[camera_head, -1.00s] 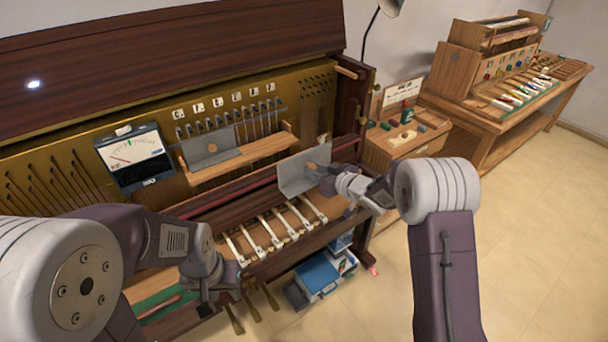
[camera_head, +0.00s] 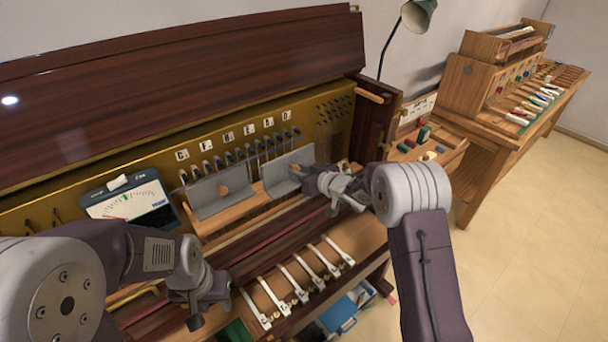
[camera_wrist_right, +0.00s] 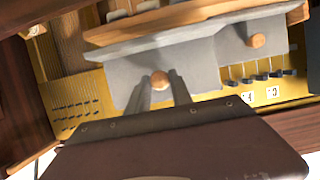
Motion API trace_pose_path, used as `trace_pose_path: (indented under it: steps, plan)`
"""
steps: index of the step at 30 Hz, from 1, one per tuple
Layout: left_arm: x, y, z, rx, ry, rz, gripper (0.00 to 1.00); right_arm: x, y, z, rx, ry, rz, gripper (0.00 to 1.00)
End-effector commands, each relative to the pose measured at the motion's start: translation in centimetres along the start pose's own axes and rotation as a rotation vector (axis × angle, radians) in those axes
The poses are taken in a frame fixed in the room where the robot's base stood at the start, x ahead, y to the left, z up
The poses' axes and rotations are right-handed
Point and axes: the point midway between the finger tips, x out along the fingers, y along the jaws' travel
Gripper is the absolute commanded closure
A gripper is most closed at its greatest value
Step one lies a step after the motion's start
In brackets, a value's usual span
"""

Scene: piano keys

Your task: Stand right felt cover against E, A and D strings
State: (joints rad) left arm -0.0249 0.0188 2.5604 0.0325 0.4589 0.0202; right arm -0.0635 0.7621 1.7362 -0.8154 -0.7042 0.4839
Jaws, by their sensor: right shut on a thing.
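The right felt cover (camera_head: 286,172) is a grey folded sheet with a wooden knob. It stands on the wooden ledge in front of the strings under the right-hand letter labels. My right gripper (camera_head: 303,172) is shut on its knob; the knob (camera_wrist_right: 160,80) shows between the fingers in the right wrist view. The left felt cover (camera_head: 221,190) stands beside it to the left, and shows in the wrist view (camera_wrist_right: 254,62). Whether the right cover touches the strings cannot be told. My left gripper (camera_head: 195,316) hangs over the keys' left side; its fingers are unclear.
A tuning meter (camera_head: 130,199) stands left of the covers. White keys (camera_head: 295,280) lie below the ledge. The piano's right side post (camera_head: 375,125) is close to my right arm. A workbench (camera_head: 500,150) stands at the right.

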Motion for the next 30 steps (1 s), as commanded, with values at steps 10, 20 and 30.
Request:
trace_pose_path:
  steps: [10,20,30]
  plan:
    - [0.5,0.0,0.0,0.000,0.000,0.000,0.64,4.3,-0.1,-0.1,-0.002,0.003,-0.002,1.00]
    - [1.2,0.0,0.1,0.000,0.000,0.000,0.64,6.3,0.0,0.9,0.000,0.002,0.000,1.00]
    - [1.2,0.0,0.1,0.000,0.000,0.000,0.64,6.4,0.0,1.0,0.000,0.003,0.000,1.00]
